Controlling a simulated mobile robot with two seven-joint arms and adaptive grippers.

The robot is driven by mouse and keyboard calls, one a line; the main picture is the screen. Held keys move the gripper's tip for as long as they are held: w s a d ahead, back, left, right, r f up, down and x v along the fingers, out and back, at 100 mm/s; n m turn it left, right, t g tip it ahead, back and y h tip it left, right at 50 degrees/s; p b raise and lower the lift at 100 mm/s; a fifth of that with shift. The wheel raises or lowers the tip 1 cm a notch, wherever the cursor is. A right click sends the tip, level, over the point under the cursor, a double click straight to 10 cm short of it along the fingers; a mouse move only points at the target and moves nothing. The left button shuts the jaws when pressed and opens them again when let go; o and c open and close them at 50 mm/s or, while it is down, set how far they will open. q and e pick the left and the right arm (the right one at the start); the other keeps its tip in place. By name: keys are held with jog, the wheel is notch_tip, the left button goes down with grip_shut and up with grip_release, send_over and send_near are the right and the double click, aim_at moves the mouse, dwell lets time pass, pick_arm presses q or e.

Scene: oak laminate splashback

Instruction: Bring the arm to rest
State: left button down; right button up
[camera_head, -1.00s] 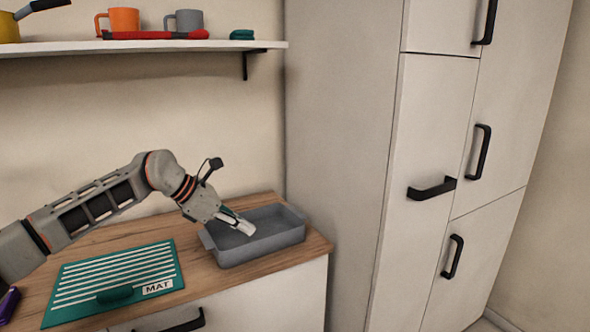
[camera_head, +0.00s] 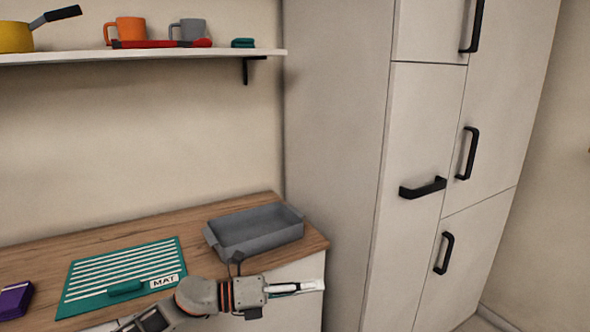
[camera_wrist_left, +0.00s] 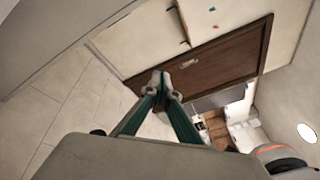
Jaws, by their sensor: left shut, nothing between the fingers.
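My left gripper (camera_head: 308,287) is at the lower middle of the head view, in front of the counter's drawer front and below the grey tray. It points to the right and is shut with nothing in it. In the left wrist view its two fingers (camera_wrist_left: 160,82) meet at their tips. My left arm comes in from the bottom edge of the head view. My right gripper is not in view.
The grey tray (camera_head: 255,243) stands on the counter's right end, looking empty. A green mat (camera_head: 90,277) and a purple item (camera_head: 14,298) lie to the left. A tall cabinet (camera_head: 340,150) with black handles stands right. A shelf (camera_head: 130,56) holds mugs and a pan.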

pick_arm(q)
jog(key=s+a+f+m+t+y+p, duration=0.1)
jog(key=s+a+f+m+t+y, duration=0.2)
jog(key=s+a+f+m+y, duration=0.4)
jog(key=s+a+f+m+t+y+p, duration=0.2)
jog(key=s+a+f+m+y, duration=0.5)
jog(key=s+a+f+m, duration=1)
jog(key=s+f+m+t, duration=0.1)
jog(key=s+f+m, duration=0.3)
jog(key=m, duration=0.7)
jog(key=shift+s+f, duration=0.25)
jog(key=shift+f, duration=0.6)
jog(key=shift+t, duration=0.3)
